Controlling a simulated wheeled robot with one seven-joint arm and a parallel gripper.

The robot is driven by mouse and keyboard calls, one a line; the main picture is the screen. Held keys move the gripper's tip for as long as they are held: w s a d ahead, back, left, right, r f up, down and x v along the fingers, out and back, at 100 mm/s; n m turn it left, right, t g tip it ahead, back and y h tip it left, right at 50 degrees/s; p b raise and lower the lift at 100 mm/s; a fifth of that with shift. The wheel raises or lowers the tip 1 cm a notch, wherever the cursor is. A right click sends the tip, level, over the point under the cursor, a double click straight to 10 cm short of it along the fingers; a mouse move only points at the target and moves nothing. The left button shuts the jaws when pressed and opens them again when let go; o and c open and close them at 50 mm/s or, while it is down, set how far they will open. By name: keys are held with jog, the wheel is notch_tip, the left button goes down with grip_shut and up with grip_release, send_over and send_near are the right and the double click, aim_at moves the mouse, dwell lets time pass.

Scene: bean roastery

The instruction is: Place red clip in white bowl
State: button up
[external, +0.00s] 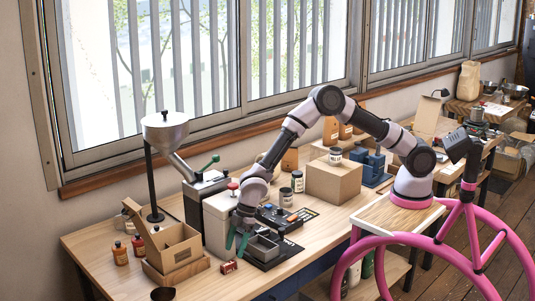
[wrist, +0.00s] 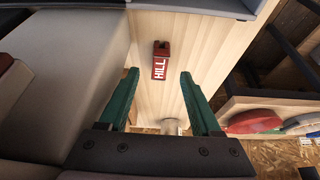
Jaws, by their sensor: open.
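The red clip (external: 228,267) lies on the wooden table near its front edge. In the wrist view the red clip (wrist: 160,62) shows white "HILL" lettering and appears just beyond the fingertips, between their lines. My gripper (external: 238,241) has green fingers and is above the table, slightly up and right of the clip. In the wrist view my gripper (wrist: 159,82) is open, with nothing between its fingers. I cannot make out a white bowl for certain. A dark-looking round vessel (external: 163,293) sits at the front left edge.
A grey and white machine (external: 218,222) is close behind my gripper. A black tray (external: 268,252) with grey bins lies to the right. Bare wood surrounds the clip.

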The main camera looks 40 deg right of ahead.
aim_at(230, 263)
jog(key=shift+x, duration=3.1)
jog(key=shift+a, duration=0.15)
grip_shut()
